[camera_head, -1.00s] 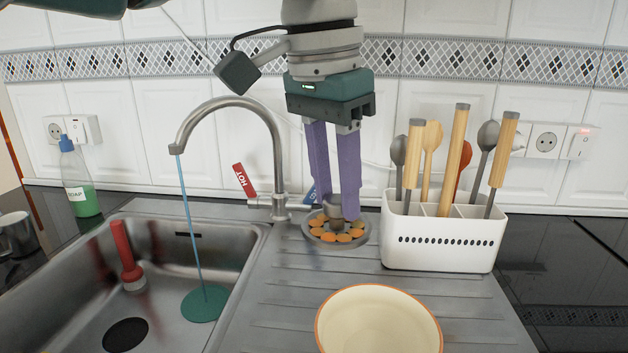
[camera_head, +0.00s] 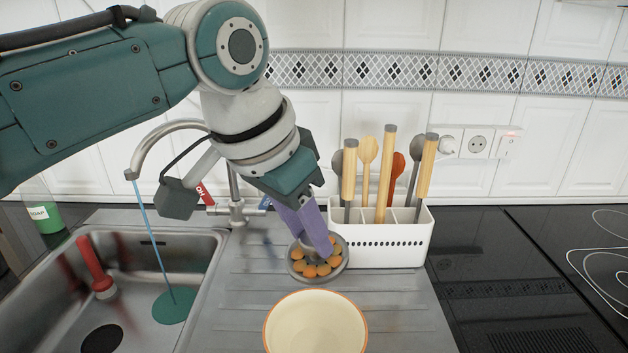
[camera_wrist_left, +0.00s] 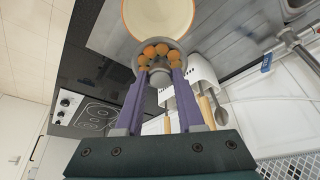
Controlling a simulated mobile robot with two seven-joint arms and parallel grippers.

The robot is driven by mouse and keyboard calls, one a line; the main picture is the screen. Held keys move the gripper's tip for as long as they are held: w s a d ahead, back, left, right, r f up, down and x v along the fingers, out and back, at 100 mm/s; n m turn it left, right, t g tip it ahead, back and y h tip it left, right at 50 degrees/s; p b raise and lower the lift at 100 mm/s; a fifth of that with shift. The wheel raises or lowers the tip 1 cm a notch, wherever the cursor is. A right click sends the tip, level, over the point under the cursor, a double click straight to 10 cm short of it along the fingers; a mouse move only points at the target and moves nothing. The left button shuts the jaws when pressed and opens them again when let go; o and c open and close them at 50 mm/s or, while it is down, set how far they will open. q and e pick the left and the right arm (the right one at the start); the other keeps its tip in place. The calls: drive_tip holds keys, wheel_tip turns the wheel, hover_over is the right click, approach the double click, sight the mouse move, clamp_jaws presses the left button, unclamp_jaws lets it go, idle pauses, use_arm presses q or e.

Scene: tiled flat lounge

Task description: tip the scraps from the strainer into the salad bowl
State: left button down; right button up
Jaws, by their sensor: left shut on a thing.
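My left gripper (camera_head: 326,252) is shut on the small grey round strainer (camera_head: 291,264), its purple fingers reaching down to the strainer's middle. Several orange scraps (camera_head: 310,271) lie in the strainer around the fingertips. The cream salad bowl (camera_head: 315,325) with an orange rim stands on the drainboard, just in front of the strainer in the head view. In the left wrist view the scraps (camera_wrist_left: 162,48) sit in the strainer between the fingers, and the bowl (camera_wrist_left: 155,15) is close beyond. The bowl looks empty in the head view. My right gripper is not in view.
A white utensil holder (camera_head: 385,246) with several tools stands close to the strainer's right. The tap (camera_head: 232,200) and the sink (camera_head: 200,262) with a red-handled plunger (camera_head: 95,262) are left. A black hob (camera_head: 560,260) is far right. Bare drainboard (camera_head: 250,290) lies left of the bowl.

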sight(298, 278)
use_arm(q)
drive_tip(key=shift+s+a+f+t+h, duration=0.15)
drive_tip(key=shift+a+f+t+h, duration=0.1)
drive_tip(key=shift+t+h, duration=0.05)
drive_tip(key=t+h+b, duration=0.1)
drive_tip(key=b, duration=0.1)
drive_tip(key=s+a+f+t+h+b, duration=0.1)
drive_tip(key=b, duration=0.2)
drive_tip(key=shift+f, duration=0.15)
drive_tip(key=t+h+b, duration=0.1)
drive_tip(key=b, duration=0.4)
drive_tip(key=f+t+h+b, duration=0.1)
drive_tip(key=b, duration=0.4)
drive_tip(key=s+f+t+h+b, duration=0.1)
drive_tip(key=t+h+b, duration=0.1)
drive_tip(key=b, duration=0.3)
drive_tip(key=shift+a, duration=0.4)
wheel_tip(298, 278, down, 4)
drive_tip(key=t+h+b, duration=0.6)
drive_tip(key=b, duration=1.8)
drive_tip(key=shift+s+a+r, duration=0.1)
drive_tip(key=shift+r, duration=0.05)
drive_tip(key=shift+r+t+h+b, duration=0.1)
drive_tip(key=shift+t+h+b, duration=0.3)
drive_tip(key=shift+b, duration=0.1)
